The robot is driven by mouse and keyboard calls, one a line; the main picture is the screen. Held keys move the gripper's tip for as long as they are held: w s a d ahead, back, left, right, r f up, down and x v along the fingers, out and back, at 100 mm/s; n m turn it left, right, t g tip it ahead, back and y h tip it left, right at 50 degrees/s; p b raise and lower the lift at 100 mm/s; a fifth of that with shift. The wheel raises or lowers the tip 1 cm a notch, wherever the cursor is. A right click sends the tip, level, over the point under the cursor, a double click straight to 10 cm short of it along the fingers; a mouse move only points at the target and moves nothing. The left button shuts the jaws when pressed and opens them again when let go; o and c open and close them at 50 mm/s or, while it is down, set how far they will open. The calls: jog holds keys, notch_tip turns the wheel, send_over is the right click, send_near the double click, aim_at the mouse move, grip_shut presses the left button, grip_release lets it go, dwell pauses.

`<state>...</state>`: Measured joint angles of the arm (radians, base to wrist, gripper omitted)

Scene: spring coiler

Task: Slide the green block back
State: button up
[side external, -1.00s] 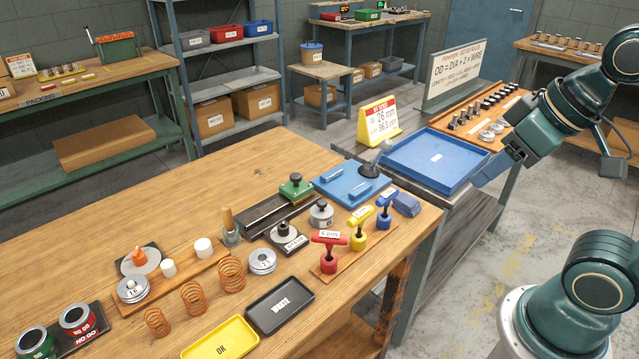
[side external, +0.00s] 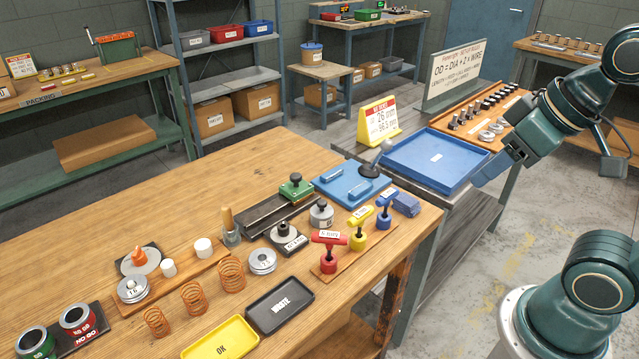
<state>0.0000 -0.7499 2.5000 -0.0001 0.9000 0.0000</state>
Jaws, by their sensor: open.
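The green block (side external: 296,187), with a dark knob on top, sits at the far right end of a dark metal rail (side external: 262,219) on the wooden bench. My gripper (side external: 489,173) is in the air to the right, by the right edge of the blue tray, well away from the green block. It is open, and I see nothing in it.
Red (side external: 328,248), yellow and blue T-handled tools stand in front. A steel cylinder (side external: 321,212) is near the rail. A blue tray (side external: 434,160) lies between block and gripper.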

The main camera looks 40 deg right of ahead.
dwell(0.3)
jog(key=w+r+n+g, duration=0.1)
jog(key=w+r+n, duration=0.1)
jog(key=w+r, duration=0.5)
jog(key=n+g, duration=0.5)
jog(key=n, duration=0.2)
send_over(296, 175)
notch_tip(296, 175, down, 12)
jog(key=shift+f, duration=0.2)
jog(key=shift+f, duration=0.1)
jog(key=shift+f, duration=6.8)
